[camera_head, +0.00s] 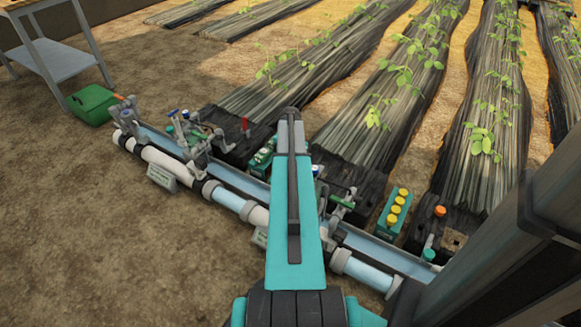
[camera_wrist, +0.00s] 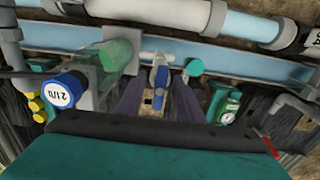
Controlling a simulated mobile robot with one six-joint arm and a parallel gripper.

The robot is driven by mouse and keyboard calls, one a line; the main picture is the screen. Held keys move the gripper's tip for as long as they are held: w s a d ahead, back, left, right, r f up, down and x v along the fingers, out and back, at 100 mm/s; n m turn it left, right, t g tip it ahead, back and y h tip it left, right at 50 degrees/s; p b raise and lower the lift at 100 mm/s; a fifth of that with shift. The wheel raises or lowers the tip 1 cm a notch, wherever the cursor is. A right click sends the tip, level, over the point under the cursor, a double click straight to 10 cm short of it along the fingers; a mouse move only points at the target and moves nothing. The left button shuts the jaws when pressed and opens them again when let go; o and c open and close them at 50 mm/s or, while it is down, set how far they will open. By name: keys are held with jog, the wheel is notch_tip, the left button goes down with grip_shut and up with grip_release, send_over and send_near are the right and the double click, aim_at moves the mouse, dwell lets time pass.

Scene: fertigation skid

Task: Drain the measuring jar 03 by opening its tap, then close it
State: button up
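In the wrist view, my gripper (camera_wrist: 158,97) shows two dark purple fingers spread apart. A small tap with a blue and white handle (camera_wrist: 159,78) lies in line with the gap between the fingers. I cannot tell whether either finger touches it. Left of it is a clear jar-like body (camera_wrist: 86,62) beside a green cylinder (camera_wrist: 117,55). A blue cap with a white printed face (camera_wrist: 66,91) is in front. I cannot read a jar number 03. In the head view my arm hides my gripper and most of the fittings at its end.
A pipe run (camera_head: 228,198) with several valve fittings (camera_head: 195,137) crosses the head view. A teal box with yellow knobs (camera_head: 393,213) stands right of my arm.

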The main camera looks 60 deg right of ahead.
jog(key=shift+f, duration=0.25)
dwell(0.3)
jog(key=c, duration=0.6)
jog(key=o, duration=0.6)
jog(key=shift+f+p, duration=0.25)
jog(key=shift+p, duration=0.3)
jog(key=shift+r+p, duration=3.05)
jog(key=shift+r, duration=1)
